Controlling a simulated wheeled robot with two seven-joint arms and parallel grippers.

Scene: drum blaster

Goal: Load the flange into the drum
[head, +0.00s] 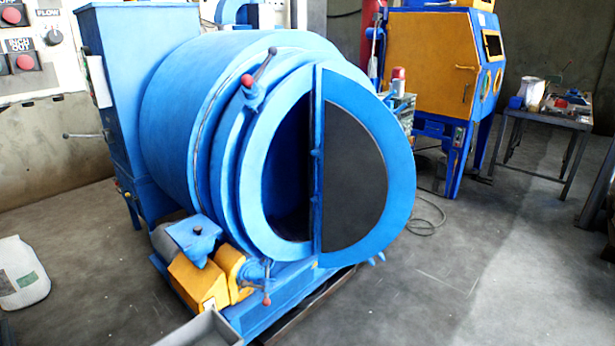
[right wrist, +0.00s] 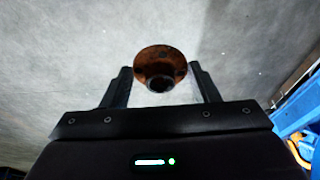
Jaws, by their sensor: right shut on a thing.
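The blue drum (head: 170,110) stands in the middle of the head view with its round front facing me. The left half of its front is an open dark opening (head: 288,175); a dark half-round panel (head: 354,175) covers the right half. In the right wrist view, my right gripper (right wrist: 160,88) is shut on a rusty brown flange (right wrist: 158,62), which sits between its two fingers over the grey floor. The flange does not show in the head view. Neither gripper shows in the head view.
A grey tray-like edge (head: 205,328) and a yellow motor housing (head: 200,283) sit below the drum's front. Red-knobbed handles (head: 262,70) stick out at the drum's rim. A white jug (head: 20,272) stands at left.

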